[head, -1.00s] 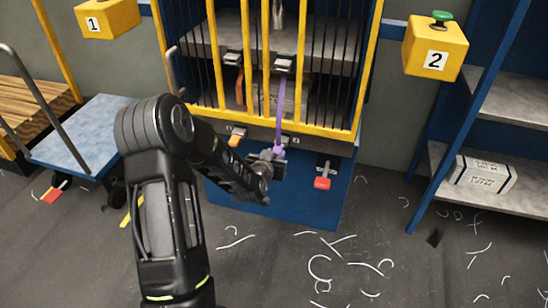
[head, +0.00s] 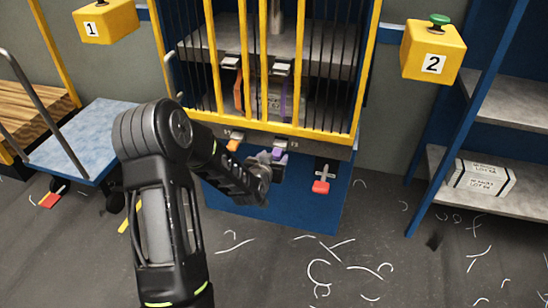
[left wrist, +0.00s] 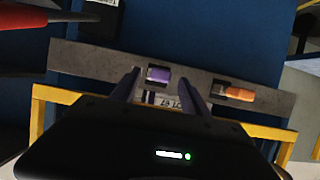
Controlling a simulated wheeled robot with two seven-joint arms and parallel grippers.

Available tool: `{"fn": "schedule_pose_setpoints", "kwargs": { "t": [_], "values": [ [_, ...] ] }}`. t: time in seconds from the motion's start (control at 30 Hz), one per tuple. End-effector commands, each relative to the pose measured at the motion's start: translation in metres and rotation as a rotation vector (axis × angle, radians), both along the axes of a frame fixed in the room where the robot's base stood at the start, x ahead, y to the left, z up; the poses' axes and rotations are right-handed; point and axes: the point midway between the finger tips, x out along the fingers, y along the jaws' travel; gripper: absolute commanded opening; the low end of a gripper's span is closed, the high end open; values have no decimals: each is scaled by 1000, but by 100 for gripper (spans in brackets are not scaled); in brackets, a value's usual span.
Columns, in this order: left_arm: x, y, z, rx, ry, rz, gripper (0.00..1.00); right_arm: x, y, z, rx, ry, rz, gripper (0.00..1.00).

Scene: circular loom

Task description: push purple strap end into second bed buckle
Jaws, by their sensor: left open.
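The purple strap (head: 283,98) hangs behind the yellow bars of the cage. Its purple end (head: 280,146) sits at the second buckle on the grey bed rail; the end also shows in the left wrist view (left wrist: 159,75). How deep it sits in the buckle I cannot tell. My left gripper (head: 273,157) is open just in front of it, and in the left wrist view its two fingers stand on either side of the purple end. Any contact is unclear. My right gripper is out of view.
An orange strap end (head: 235,141) sits at the neighbouring buckle on the rail (left wrist: 275,101). A red-handled lever (head: 321,184) is on the blue base to the right. Yellow boxes 1 (head: 106,21) and 2 (head: 433,49) flank the cage. A blue cart (head: 85,138) stands left.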

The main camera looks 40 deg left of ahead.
Motion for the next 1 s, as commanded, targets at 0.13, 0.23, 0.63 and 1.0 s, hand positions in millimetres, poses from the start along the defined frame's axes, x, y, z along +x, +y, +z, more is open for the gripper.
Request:
{"fn": "schedule_pose_setpoints", "kwargs": {
  "t": [0.13,0.23,0.63,1.0],
  "values": [
    [-17,-6,9,1,-1,0,54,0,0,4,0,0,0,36],
    [-32,-11,16,0,-1,0,54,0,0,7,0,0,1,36],
    [-63,-22,28,0,-1,0,54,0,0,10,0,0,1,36],
    [-63,-22,28,0,-1,0,54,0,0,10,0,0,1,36]
  ]
}}
